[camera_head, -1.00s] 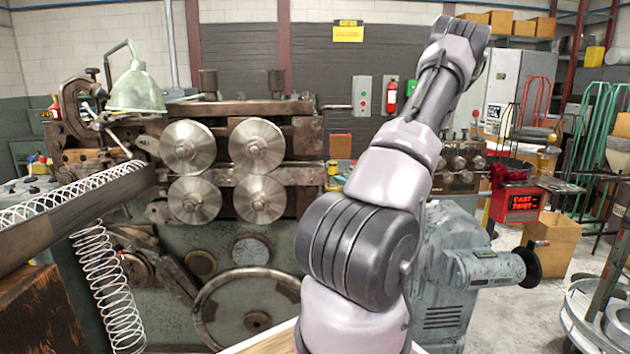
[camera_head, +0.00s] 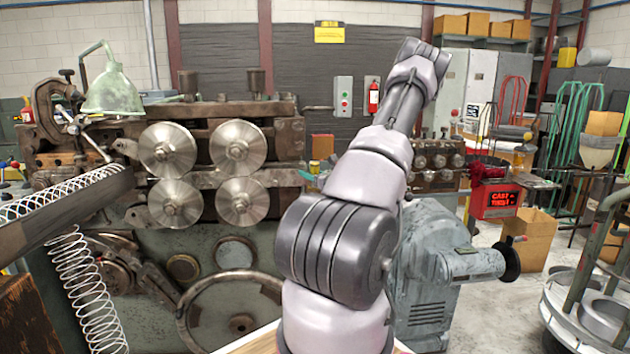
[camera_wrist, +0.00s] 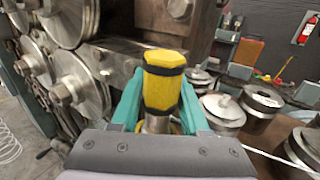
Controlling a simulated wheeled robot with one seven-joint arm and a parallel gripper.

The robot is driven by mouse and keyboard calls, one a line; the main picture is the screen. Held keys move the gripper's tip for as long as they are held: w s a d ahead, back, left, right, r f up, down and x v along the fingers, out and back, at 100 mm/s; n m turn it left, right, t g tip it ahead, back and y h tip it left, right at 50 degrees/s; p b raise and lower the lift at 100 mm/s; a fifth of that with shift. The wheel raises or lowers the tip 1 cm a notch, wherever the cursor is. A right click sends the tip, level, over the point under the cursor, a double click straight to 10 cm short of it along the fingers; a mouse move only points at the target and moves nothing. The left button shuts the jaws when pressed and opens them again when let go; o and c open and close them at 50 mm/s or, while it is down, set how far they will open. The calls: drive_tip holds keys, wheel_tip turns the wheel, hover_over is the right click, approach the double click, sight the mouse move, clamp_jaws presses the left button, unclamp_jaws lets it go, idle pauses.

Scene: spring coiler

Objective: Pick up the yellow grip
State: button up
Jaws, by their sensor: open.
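The yellow grip (camera_wrist: 162,80) stands upright in the middle of the wrist view, with dark bands and a metal stem below. My gripper (camera_wrist: 160,92) is open, with one teal finger to the left of the grip and one to the right. The grip sits between the fingers; I cannot tell whether either finger touches it. In the head view my arm hides most of my gripper. A small yellow spot shows there left of my arm, too small to identify surely.
The coiler's steel rollers (camera_wrist: 82,78) stand close on the left in the wrist view. Metal cylinders (camera_wrist: 262,100) stand on the right. In the head view, a grey motor housing (camera_head: 435,270) and a red display box (camera_head: 496,200) are right of my arm.

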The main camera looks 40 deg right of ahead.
drive_tip(key=shift+c, duration=0.3)
clamp_jaws()
drive_tip(key=shift+r, duration=0.15)
